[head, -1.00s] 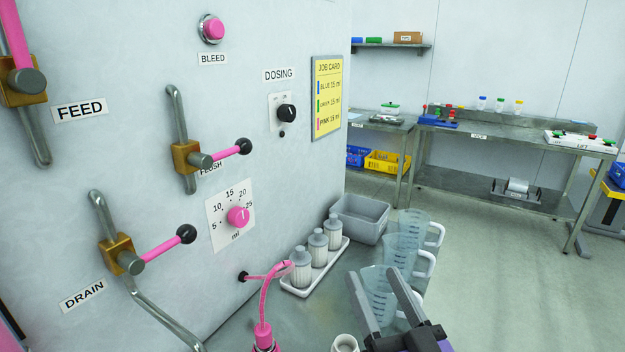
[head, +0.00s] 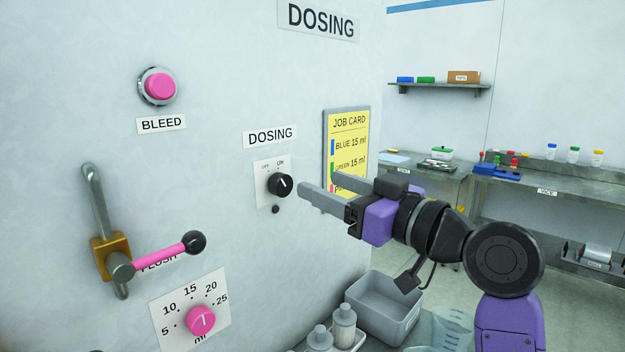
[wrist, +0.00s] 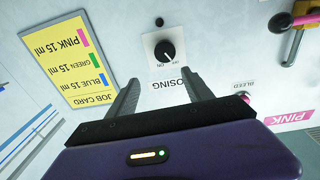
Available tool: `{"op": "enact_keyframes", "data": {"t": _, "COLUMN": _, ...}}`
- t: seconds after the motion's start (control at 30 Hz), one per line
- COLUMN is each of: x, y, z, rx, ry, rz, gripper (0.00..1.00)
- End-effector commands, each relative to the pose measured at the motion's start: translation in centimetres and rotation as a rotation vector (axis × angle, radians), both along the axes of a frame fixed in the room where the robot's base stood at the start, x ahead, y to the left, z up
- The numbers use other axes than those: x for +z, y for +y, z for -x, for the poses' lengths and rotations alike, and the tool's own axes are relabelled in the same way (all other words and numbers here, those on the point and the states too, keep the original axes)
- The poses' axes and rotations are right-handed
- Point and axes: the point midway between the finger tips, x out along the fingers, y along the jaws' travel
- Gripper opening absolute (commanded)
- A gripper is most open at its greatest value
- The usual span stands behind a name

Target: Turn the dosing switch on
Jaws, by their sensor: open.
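The dosing switch is a round black knob (head: 281,185) on a white plate marked OFF and ON, under a DOSING label (head: 270,136). It also shows upside down in the wrist view (wrist: 168,52), ahead of the fingers.
The yellow job card (head: 347,130) is on the wall right of the knob, behind my gripper. A pink bleed button (head: 160,86), a flush lever (head: 160,257) and a pink ml dial (head: 201,320) lie to the left. A grey bin (head: 385,308) stands below.

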Motion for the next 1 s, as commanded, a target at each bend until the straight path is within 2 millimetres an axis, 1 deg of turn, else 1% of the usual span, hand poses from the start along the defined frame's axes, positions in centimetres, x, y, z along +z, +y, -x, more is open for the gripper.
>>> {"op": "enact_keyframes", "data": {"t": 0.03, "x": -0.6, "y": 0.4, "z": 0.3, "rx": 0.02, "ry": 0.01, "rz": 0.021, "gripper": 0.59}}
{"op": "enact_keyframes", "data": {"t": 0.1, "x": -1.1, "y": 0.7, "z": 0.7, "rx": 0.041, "ry": 0.016, "rz": 0.045, "gripper": 0.59}}
{"op": "enact_keyframes", "data": {"t": 0.23, "x": -1.6, "y": 1.2, "z": 0.7, "rx": 0.053, "ry": 0.017, "rz": 0.075, "gripper": 0.59}}
{"op": "enact_keyframes", "data": {"t": 0.37, "x": -1.5, "y": 2.3, "z": -0.2, "rx": 0.051, "ry": 0.014, "rz": 0.075, "gripper": 0.59}}
{"op": "enact_keyframes", "data": {"t": 0.6, "x": -1.5, "y": 5.2, "z": -2.5, "rx": 0.051, "ry": 0.014, "rz": 0.075, "gripper": 0.59}}
{"op": "enact_keyframes", "data": {"t": 0.7, "x": -1.5, "y": 6.1, "z": -3.2, "rx": 0.049, "ry": 0.013, "rz": 0.074, "gripper": 0.59}}
{"op": "enact_keyframes", "data": {"t": 0.83, "x": -1.5, "y": 6.8, "z": -3.8, "rx": 0.048, "ry": 0.013, "rz": 0.073, "gripper": 0.59}}
{"op": "enact_keyframes", "data": {"t": 1.0, "x": -1.6, "y": 7.0, "z": -4.0, "rx": 0.047, "ry": 0.012, "rz": 0.074, "gripper": 0.59}}
